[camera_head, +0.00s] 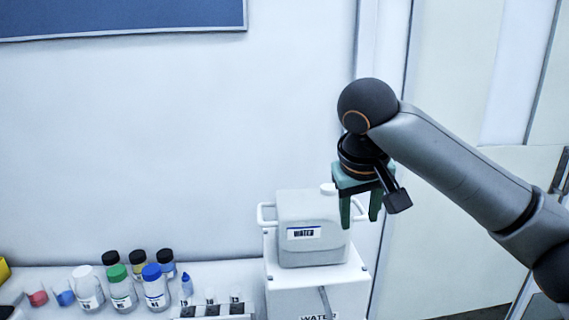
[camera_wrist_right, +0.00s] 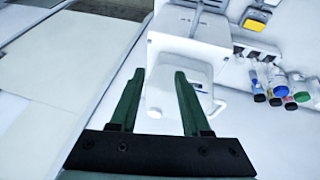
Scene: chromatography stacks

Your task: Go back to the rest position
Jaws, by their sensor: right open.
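My right gripper (camera_head: 360,222) has two green fingers that hang down, apart and empty, in the head view. It hovers above and in front of the right side of a white container labelled WATER (camera_head: 308,252). In the right wrist view the open fingers of the right gripper (camera_wrist_right: 158,78) point toward the same white container (camera_wrist_right: 182,90), with nothing between them that is held. Whether the fingertips touch the container cannot be told for sure; they look apart from it. My left gripper is in neither view.
The container stands on a white box (camera_head: 290,290) with a WATER label. Several capped bottles (camera_head: 122,290) and a row of small vials (camera_head: 211,300) stand on the bench at lower left. A blue board (camera_head: 120,16) hangs on the wall.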

